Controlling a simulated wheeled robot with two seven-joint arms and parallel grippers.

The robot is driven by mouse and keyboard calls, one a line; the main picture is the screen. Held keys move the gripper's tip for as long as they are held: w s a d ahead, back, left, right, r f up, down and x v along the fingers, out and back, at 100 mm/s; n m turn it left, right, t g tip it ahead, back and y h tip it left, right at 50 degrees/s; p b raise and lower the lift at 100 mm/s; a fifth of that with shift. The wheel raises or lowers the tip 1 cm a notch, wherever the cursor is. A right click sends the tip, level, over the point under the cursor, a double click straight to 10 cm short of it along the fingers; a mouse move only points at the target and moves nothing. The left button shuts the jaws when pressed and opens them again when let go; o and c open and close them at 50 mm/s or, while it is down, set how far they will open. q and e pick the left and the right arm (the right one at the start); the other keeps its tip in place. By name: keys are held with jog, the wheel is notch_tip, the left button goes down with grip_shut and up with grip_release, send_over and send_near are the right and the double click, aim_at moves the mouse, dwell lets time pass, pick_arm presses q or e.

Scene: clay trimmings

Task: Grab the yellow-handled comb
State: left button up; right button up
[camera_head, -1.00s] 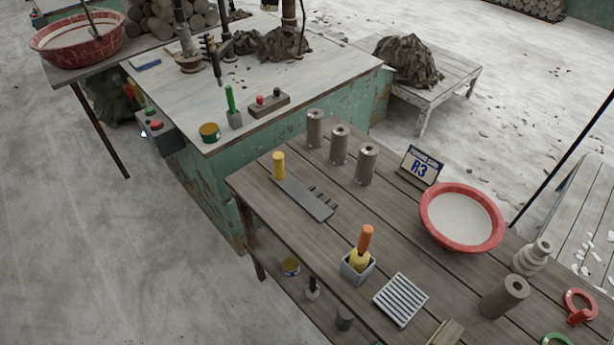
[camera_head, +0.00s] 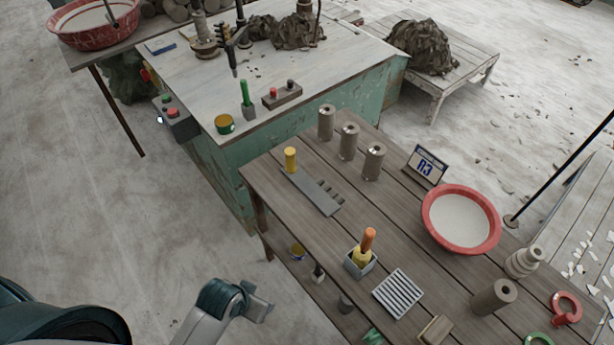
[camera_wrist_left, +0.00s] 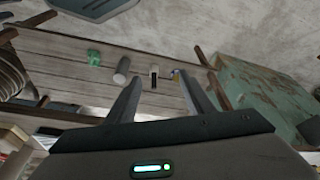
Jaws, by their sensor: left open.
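The comb (camera_head: 312,191) lies on the brown plank table, near its left edge. It is a flat grey strip with notches along one side. Its yellow handle (camera_head: 290,160) stands up at the far end. In the head view my left arm comes in at the bottom, and my left gripper (camera_head: 258,301) is left of the table, in front of the comb and well apart from it. In the left wrist view my left gripper (camera_wrist_left: 158,76) is open with nothing held between its fingers. I cannot make out the comb in that view. My right gripper is not in view.
A grey pot with an orange-handled tool (camera_head: 360,264) and a slatted grey block (camera_head: 398,293) stand nearer than the comb. Clay cylinders (camera_head: 348,141) stand behind it. A red basin (camera_head: 461,219) is to the right. Small items, including a bottle (camera_wrist_left: 154,76), stand on the lower shelf.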

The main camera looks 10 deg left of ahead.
pick_arm(q)
jog(key=w+d+r+m+h+p, duration=0.2)
jog(key=w+d+r+m+h, duration=0.15)
jog(key=w+d+r, duration=0.75)
jog(key=w+a+r+m, duration=0.2)
jog(key=w+m, duration=0.1)
jog(key=w, duration=0.8)
jog(key=w+a+r+n+y, duration=0.1)
jog(key=w+a+r, duration=0.3)
jog(key=w+a, duration=0.4)
jog(key=w+a+r, duration=0.4)
jog(key=w+a, duration=0.5)
jog(key=w, duration=0.1)
jog(key=shift+w+r+n+y, duration=0.25)
jog(key=shift+r+n+y, duration=0.05)
jog(key=shift+n+y, duration=0.05)
jog(key=shift+d+f, duration=0.1)
jog(key=shift+f, duration=0.05)
